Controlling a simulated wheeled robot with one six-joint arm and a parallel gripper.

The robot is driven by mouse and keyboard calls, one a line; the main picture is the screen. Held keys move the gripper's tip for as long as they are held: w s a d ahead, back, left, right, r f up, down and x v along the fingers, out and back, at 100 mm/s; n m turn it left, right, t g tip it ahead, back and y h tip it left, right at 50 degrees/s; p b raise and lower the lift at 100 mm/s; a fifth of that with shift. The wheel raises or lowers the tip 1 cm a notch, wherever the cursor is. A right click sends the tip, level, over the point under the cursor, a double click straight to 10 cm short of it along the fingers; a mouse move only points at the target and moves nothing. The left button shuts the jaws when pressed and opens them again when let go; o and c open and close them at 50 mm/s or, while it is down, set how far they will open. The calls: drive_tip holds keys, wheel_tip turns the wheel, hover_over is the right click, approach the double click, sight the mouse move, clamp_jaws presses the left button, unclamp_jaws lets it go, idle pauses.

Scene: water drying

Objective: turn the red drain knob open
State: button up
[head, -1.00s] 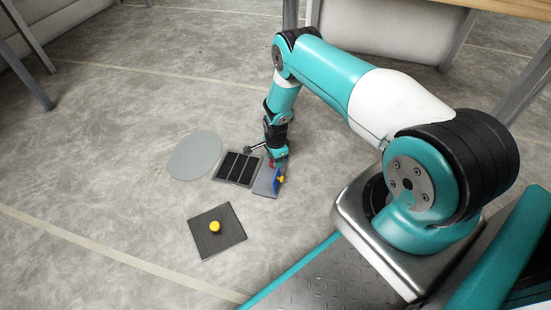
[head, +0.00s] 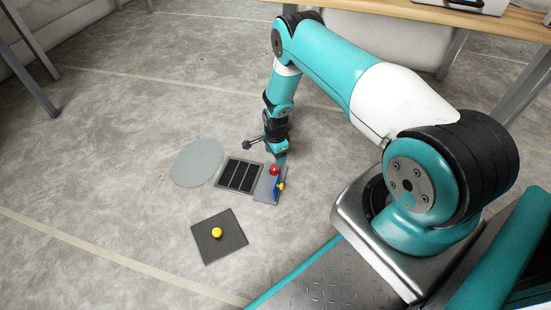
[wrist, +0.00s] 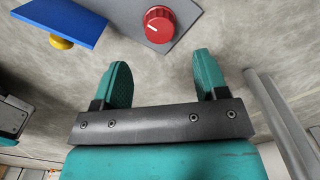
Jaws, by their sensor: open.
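The knob lies beyond the fingertips, roughly in line with the gap, and is not touched. A blue panel (wrist: 62,17) with a yellow knob (wrist: 62,42) stands on the same plate.
A table (head: 480,18) stands at the back right. The floor at left is clear.

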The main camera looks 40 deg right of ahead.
wheel_tip(320, 180, up, 10)
drive_tip(key=p, duration=0.4)
drive_tip(key=shift+r, duration=0.15)
wheel_tip(320, 180, up, 17)
drive_tip(key=n+y+p, duration=0.1)
drive_tip(key=n+p, duration=0.1)
drive_tip(key=n, duration=0.3)
hover_over(275, 167)
drive_tip(key=w+a, duration=0.2)
drive_tip(key=a, duration=0.5)
drive_tip(key=s+a+r+n+y+p, duration=0.1)
drive_tip(key=s+a+r+n, duration=0.3)
drive_tip(key=r, duration=0.4)
drive_tip(key=s+a+r+n, duration=0.25)
drive_tip(key=a+r, duration=0.25)
drive_tip(key=r, duration=0.3)
drive_tip(key=s+a+r+n+y+p, duration=0.1)
drive_tip(key=s+a+r+n, duration=0.3)
drive_tip(key=s+r+n, duration=0.65)
drive_tip(key=s+a+r+n+y+p, duration=0.15)
drive_tip(key=s+a+r+n, duration=0.45)
drive_tip(key=s, duration=0.7)
wheel_tip(275, 167, up, 39)
drive_tip(key=d+m+p, duration=0.1)
drive_tip(key=p, duration=3.7)
drive_tip(key=shift+d, duration=0.4)
drive_tip(key=shift+f, duration=0.1)
